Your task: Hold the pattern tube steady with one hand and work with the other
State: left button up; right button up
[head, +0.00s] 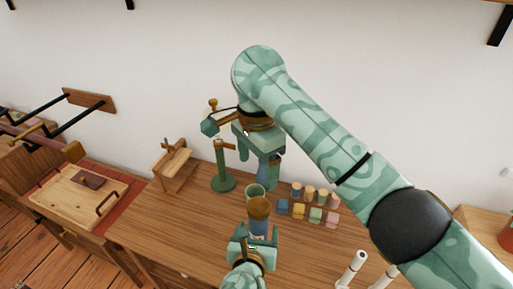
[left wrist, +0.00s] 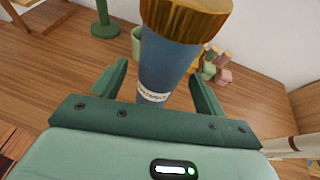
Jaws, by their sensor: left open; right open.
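The pattern tube (head: 258,228) is blue with a brown, gold-rimmed cap and stands upright near the front of the wooden table. In the left wrist view the tube (left wrist: 163,70) carries a white label low down. My left gripper (head: 252,240) is open at the tube. Its fingers (left wrist: 158,85) show on either side of the tube, with gaps. My right gripper (head: 259,162) is open, pointing down above the back of the table, behind the tube. A blue thing (head: 262,178) shows below it; I cannot tell whether they touch.
A green cup (head: 255,191) stands just behind the tube. A green stand (head: 223,184) and a wooden rack (head: 174,165) are left of it. Several coloured blocks (head: 299,210) and small pegs (head: 309,192) are right. A wooden tray (head: 75,200) lies far left. The table's left front is clear.

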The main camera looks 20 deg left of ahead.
pick_arm(q)
jog(key=p+v, duration=0.3)
jog(key=v, duration=1)
jog(key=shift+s, duration=0.35)
pick_arm(e)
jog(key=r, duration=0.5)
jog(key=shift+s, duration=0.25)
pick_arm(q)
jog(key=shift+s+d, duration=0.1)
pick_arm(e)
jog(key=shift+f, duration=0.15)
